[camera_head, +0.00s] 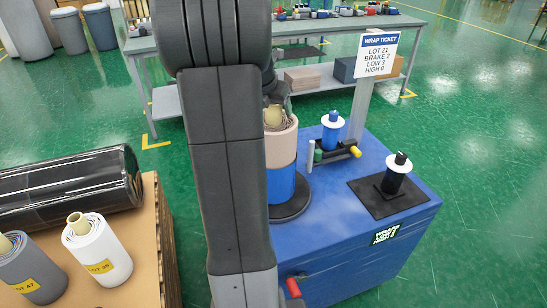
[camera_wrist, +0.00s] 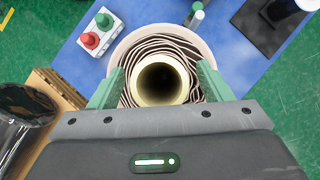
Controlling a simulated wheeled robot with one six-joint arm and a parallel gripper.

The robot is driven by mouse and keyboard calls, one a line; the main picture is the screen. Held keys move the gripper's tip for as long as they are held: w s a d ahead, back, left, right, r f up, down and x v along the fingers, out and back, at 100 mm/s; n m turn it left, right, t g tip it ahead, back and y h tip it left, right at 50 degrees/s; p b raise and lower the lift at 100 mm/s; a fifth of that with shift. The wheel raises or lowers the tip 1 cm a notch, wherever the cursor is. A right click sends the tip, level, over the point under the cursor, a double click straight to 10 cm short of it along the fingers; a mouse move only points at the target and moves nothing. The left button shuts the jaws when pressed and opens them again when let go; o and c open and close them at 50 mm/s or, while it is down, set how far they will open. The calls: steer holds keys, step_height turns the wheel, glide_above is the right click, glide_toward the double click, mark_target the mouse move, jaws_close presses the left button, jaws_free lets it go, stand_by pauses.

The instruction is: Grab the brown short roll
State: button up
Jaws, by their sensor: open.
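The brown short roll (camera_head: 281,148) stands upright on the round dark plate of the blue machine, with a blue band around its lower part. My arm hides its left side in the head view. From above, in the wrist view, the roll (camera_wrist: 165,42) shows a pale rim, dark and white spiral layers and a cream hollow core (camera_wrist: 160,82). My gripper (camera_wrist: 161,86) is open, with one green finger on each side of the core, over the roll's top. I cannot tell how far down the fingers reach or whether they touch it. My gripper is mostly hidden in the head view.
The blue machine (camera_head: 385,225) also carries a blue spool (camera_head: 332,125), coloured knobs and a black post (camera_head: 397,172). A ticket sign (camera_head: 377,54) stands behind.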

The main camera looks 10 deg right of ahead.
steer(key=shift+r, duration=0.1)
jaws_close()
stand_by(0.3)
